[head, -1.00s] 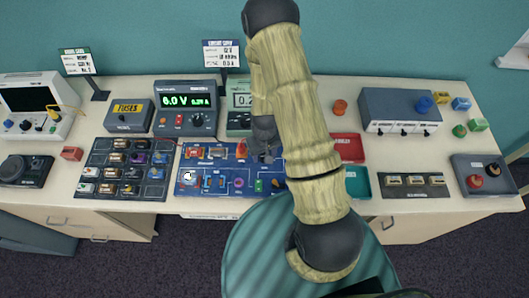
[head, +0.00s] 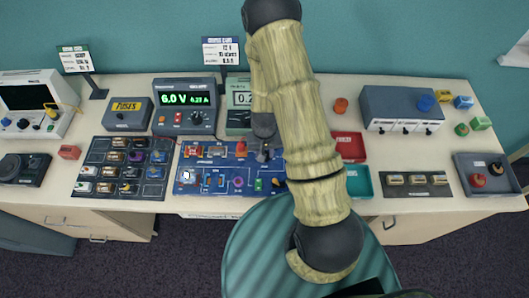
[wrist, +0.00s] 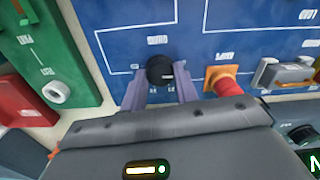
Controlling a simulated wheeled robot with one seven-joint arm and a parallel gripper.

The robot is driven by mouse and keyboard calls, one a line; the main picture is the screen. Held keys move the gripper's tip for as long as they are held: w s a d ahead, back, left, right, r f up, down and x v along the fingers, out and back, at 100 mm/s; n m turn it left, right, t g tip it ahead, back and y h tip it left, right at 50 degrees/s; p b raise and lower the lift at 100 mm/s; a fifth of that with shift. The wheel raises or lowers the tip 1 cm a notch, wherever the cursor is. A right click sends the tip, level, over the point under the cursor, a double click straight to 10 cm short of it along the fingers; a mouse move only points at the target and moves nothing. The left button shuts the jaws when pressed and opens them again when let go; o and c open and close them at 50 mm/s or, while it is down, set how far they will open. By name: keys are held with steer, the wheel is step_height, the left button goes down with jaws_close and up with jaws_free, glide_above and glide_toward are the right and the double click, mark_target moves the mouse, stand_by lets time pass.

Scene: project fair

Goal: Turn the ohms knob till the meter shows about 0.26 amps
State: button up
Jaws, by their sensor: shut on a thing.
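The ohms knob (wrist: 160,70) is a round black knob with a pale mark on the blue circuit board (wrist: 130,14). My gripper (wrist: 160,86) has its two purple-grey fingers closed on either side of the knob. The power supply (head: 184,106) shows 6.0 V and a small current reading of about 0.2 A, last digit unclear.
A red button (wrist: 226,86) on an orange base stands close right of my gripper in the wrist view. A dark parts tray (head: 78,190) lies left of the board. A red tray (head: 349,146) and teal tray (head: 360,180) lie right of my arm.

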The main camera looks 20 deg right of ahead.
steer(key=o, duration=1)
steer(key=shift+r, duration=0.15)
step_height(320, 180, up, 17)
steer(key=shift+r+b, duration=0.1)
steer(key=shift+b, duration=1)
steer(key=s+r+t, duration=0.1)
steer(key=s+r, duration=0.1)
steer(key=s+r+n, duration=0.1)
steer(key=s+r, duration=0.1)
steer(key=s, duration=0.1)
steer(key=s+r+n+t, duration=0.1)
steer(key=s+r, duration=0.2)
steer(key=shift+d+t, duration=0.1)
steer(key=shift+t, duration=0.2)
steer(key=shift+w, duration=0.1)
stand_by(1.0)
